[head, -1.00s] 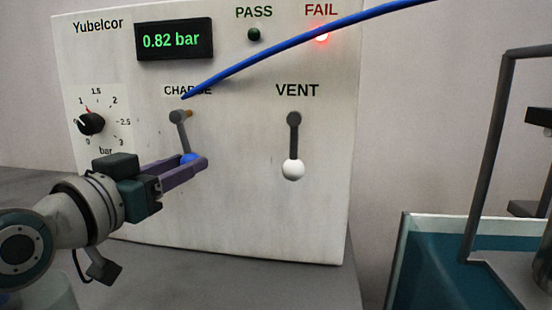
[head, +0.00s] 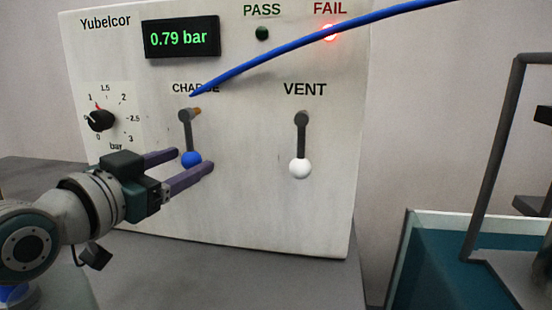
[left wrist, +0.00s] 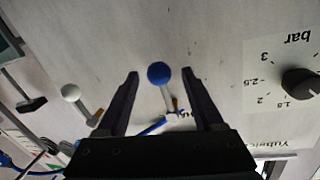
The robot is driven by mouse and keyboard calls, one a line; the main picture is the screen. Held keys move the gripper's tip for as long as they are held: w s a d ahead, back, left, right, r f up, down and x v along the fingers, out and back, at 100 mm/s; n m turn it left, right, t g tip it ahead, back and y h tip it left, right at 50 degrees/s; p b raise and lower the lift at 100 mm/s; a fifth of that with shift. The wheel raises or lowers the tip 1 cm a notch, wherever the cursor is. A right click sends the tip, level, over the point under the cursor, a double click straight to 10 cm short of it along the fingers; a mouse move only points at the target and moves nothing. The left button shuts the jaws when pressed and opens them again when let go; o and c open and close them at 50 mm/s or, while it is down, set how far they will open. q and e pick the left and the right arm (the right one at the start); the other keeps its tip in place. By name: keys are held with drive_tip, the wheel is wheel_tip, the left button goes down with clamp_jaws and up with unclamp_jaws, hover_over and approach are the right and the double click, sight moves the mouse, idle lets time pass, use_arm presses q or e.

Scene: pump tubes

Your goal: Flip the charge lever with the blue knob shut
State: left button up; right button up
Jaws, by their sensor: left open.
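The charge lever (head: 187,134) on the white panel hangs down, with its blue knob (head: 191,160) at the lower end. My left gripper (head: 195,160) is open, its purple fingers on either side of the knob and apart from it. In the left wrist view the blue knob (left wrist: 158,73) shows between the two spread fingertips (left wrist: 160,75), with a gap on both sides. My right gripper is in neither view.
The vent lever (head: 301,135) with a white knob hangs down to the right. A blue tube (head: 300,47) crosses in front of the panel (head: 250,215). The display (head: 181,38) reads 0.79 bar and the FAIL light (head: 330,32) is red. A teal bin (head: 480,232) stands right.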

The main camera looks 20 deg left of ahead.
use_arm(q)
drive_tip(key=s+p, duration=0.1)
drive_tip(key=s, duration=0.9)
drive_tip(key=shift+d+r, duration=0.25)
drive_tip(key=shift+r, duration=0.05)
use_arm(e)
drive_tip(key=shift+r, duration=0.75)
use_arm(q)
drive_tip(key=shift+p, duration=0.3)
